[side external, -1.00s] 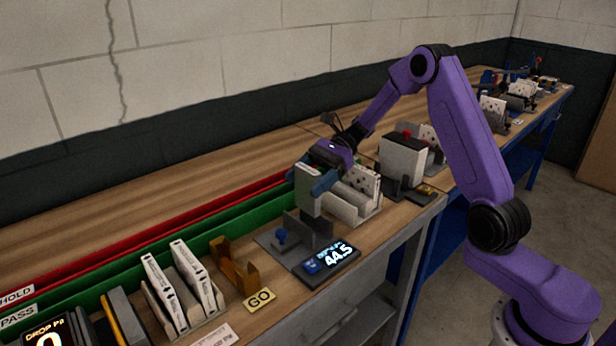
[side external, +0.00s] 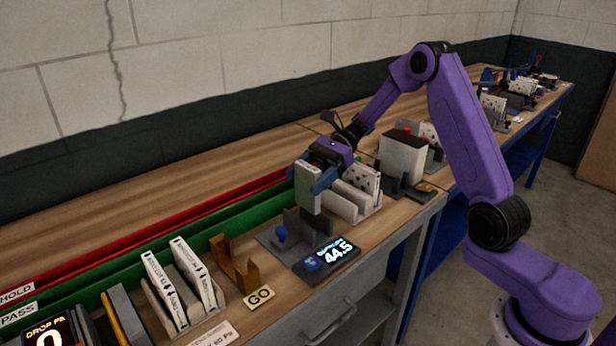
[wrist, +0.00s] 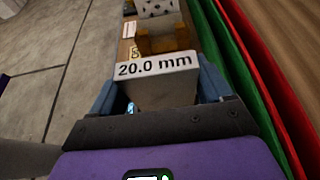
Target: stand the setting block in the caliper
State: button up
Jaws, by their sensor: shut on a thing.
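The setting block, a pale block marked "20.0 mm" (wrist: 153,66), is between the blue fingers of my gripper (wrist: 160,92) in the wrist view. In the side view the block (side external: 307,187) is upright in my gripper (side external: 318,178), at the back right of the caliper. The caliper has a grey base with upright dark jaws (side external: 293,222), a blue knob (side external: 281,233) and a display (side external: 332,252) reading 44.5. The block's lower end appears close to the jaws; I cannot tell whether it touches anything.
A grey rack with a perforated filter (side external: 362,180) stands right of my gripper. An orange bracket (side external: 235,262) and GO label (side external: 259,297) are left of the caliper. White boxed filters (side external: 172,285) stand farther left. Green (side external: 150,248) and red channels run behind.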

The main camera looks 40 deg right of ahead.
aim_at(308, 202)
jog(key=shift+f, duration=3.45)
dwell(0.7)
jog(key=o, duration=1.3)
